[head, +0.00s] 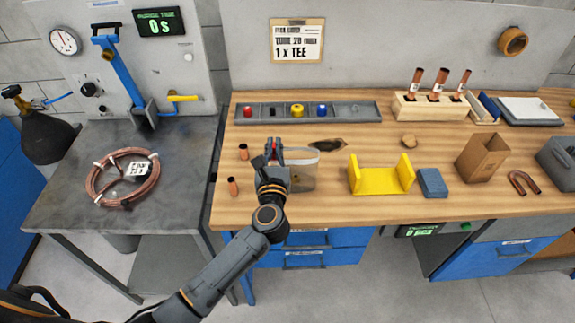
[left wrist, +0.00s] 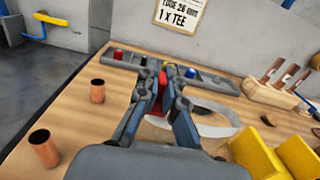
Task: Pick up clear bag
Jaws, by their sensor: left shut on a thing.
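The clear bag (head: 302,172) is a see-through, pale pouch on the wooden bench, beside and partly behind my left gripper. My left gripper (head: 273,150) is at its left end, shut on it. A small red part shows between the fingers. In the left wrist view the fingers (left wrist: 163,80) close around this red part, and the bag's pale, clear outline (left wrist: 218,122) extends to the right behind them. My gripper hides the bag's left part. I cannot tell whether the bag is lifted off the bench. My right gripper is not in view.
Two short copper pieces (head: 233,187) stand left of my gripper. A yellow bracket (head: 380,180) and a blue block (head: 432,183) are to the right. A grey tray (head: 262,113) with coloured parts lies behind. A copper coil (head: 100,185) lies on the left table.

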